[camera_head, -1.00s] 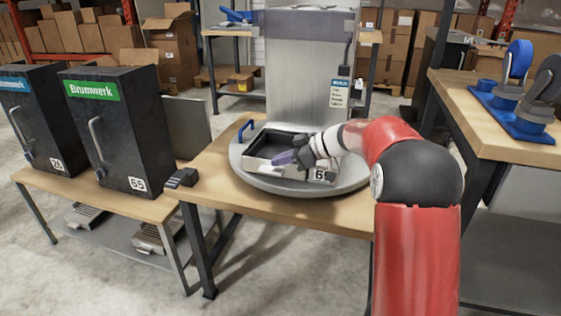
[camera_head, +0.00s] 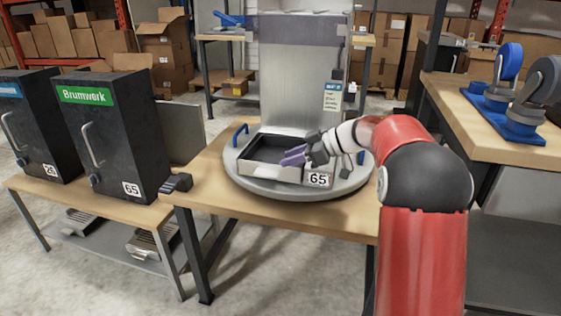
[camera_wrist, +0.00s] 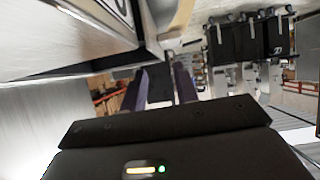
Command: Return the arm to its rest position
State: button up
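My gripper (camera_head: 286,157) is over the right part of a shallow metal tray (camera_head: 262,171) labelled 65, its purple fingers pointing left. The tray sits on a round grey turntable (camera_head: 250,185) on a wooden table. Whether the fingers touch the tray cannot be told in the head view. My red arm (camera_head: 425,250) reaches in from the right and bends at a black elbow.
A tall metal housing (camera_head: 298,80) stands behind the tray. Black Brumwerk box 65 (camera_head: 135,135) and box 26 (camera_head: 35,130) stand on the left bench. A blue rack with discs (camera_head: 505,115) is on the right table. A blue handle (camera_head: 240,131) stands at the turntable's left.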

jog(key=shift+v, duration=1.15)
notch_tip(320, 180, up, 11)
jog(key=m+t+h, duration=0.1)
jog(key=m+t, duration=0.1)
jog(key=t, duration=0.5)
jog(key=s+d+r+m+t+h, duration=0.5)
jog(key=s+d+m+t+h, duration=0.15)
jog(key=h, duration=0.25)
jog(key=s+d+f+m+g+h, duration=0.4)
jog(key=s+m, duration=0.1)
jog(key=s, duration=0.3)
jog(key=s+a+f+g+y, duration=0.1)
jog(key=s+f+g, duration=0.3)
jog(key=s+f, duration=0.4)
jog(key=s+a+f+g+y, duration=0.1)
jog(key=s+a+f+g, duration=0.3)
jog(key=s+f, duration=0.4)
jog(key=s, duration=0.6)
jog(key=shift+s+a+f+m+y, duration=0.25)
jog(key=shift+s+a+m+y, duration=0.05)
jog(key=shift+s+a+m, duration=0.1)
jog(key=shift+d, duration=0.1)
